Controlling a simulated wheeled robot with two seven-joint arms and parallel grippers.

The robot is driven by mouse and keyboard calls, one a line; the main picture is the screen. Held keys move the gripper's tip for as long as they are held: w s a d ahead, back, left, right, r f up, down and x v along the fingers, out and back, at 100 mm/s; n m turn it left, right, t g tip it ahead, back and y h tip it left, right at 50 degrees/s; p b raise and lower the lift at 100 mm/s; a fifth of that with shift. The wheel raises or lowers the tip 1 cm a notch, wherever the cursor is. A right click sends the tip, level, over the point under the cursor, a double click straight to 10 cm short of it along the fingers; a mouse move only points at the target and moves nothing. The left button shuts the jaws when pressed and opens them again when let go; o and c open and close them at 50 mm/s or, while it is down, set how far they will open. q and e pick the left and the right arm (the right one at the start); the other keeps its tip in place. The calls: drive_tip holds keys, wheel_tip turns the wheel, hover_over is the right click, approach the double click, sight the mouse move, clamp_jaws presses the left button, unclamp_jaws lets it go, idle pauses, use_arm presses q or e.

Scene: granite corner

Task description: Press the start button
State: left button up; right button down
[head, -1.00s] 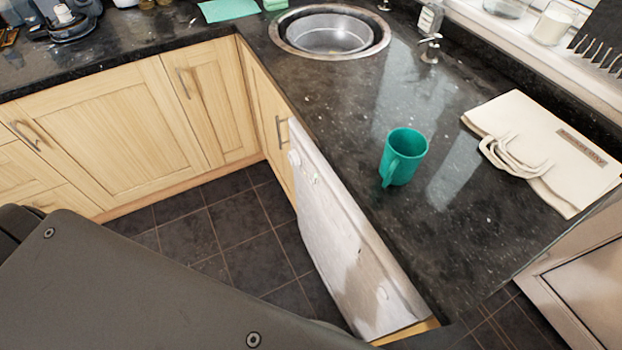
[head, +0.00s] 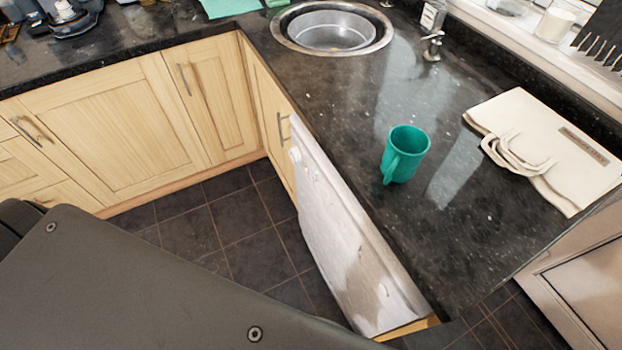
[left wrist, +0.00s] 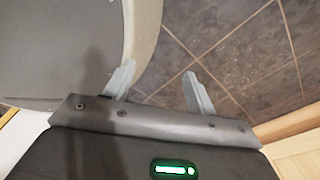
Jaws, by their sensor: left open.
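A white appliance (head: 345,240), which looks like a dishwasher, is built in under the right-hand counter in the head view. Its front is seen steeply from above. A round knob-like part (head: 296,154) and small marks show near its upper far end, and a small round mark (head: 383,290) shows near its near end. I cannot tell which of these is the start button. My left gripper (left wrist: 158,70) is open and empty in the left wrist view, above dark floor tiles. It is apart from the appliance, which I cannot make out in that view. My right gripper is not in view.
A teal mug (head: 405,153) and a folded cream cloth bag (head: 545,145) are on the dark counter (head: 350,115). A round sink (head: 332,32) is at the back. Wooden cabinets (head: 110,115) line the left. Dark tiled floor (head: 225,220) is clear between them.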

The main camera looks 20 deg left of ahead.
use_arm(q)
clamp_jaws()
idle(1.4)
